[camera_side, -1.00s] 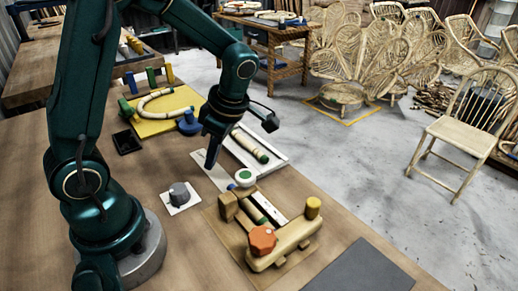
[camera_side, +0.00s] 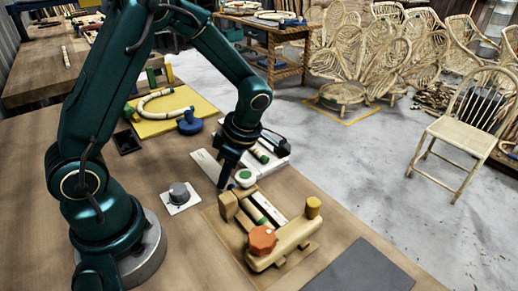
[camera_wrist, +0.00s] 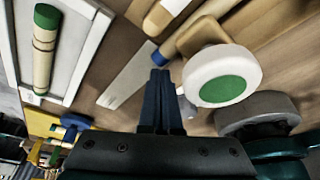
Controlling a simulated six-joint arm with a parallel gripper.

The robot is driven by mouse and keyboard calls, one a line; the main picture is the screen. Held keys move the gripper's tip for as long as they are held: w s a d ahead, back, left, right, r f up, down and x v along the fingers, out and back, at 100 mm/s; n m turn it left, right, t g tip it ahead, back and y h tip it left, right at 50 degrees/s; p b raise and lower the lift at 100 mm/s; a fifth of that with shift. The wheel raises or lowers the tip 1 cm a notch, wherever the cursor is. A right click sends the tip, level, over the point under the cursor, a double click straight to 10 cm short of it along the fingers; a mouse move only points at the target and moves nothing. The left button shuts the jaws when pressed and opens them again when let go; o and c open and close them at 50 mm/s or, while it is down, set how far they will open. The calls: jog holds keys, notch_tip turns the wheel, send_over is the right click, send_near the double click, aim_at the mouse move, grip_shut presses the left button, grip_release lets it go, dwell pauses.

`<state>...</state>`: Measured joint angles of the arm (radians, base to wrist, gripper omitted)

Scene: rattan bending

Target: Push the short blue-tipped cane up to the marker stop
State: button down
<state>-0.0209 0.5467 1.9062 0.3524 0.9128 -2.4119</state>
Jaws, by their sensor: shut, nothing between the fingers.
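The short cane (camera_wrist: 205,22) lies in the wooden fixture. Its blue tip (camera_wrist: 161,54) points out toward my gripper. My gripper (camera_wrist: 160,78) is shut and empty. Its fingertips are just in front of the blue tip; I cannot tell whether they touch it. In the side view my gripper (camera_side: 221,183) is low at the fixture's far left end, beside a white disc with a green top (camera_side: 244,177). The disc also shows in the wrist view (camera_wrist: 222,76), right of the fingers. I cannot make out which part is the marker stop.
The wooden fixture (camera_side: 285,250) carries an orange knob (camera_side: 262,239) and a yellow-topped post (camera_side: 313,206). A grey knob (camera_side: 179,193) stands left of my gripper. A white tray (camera_wrist: 84,45) holds a green-tipped cane (camera_wrist: 45,48). A yellow board (camera_side: 160,127) lies behind.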

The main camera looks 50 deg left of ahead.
jog(key=shift+w+d, duration=0.5)
jog(key=shift+d, duration=0.2)
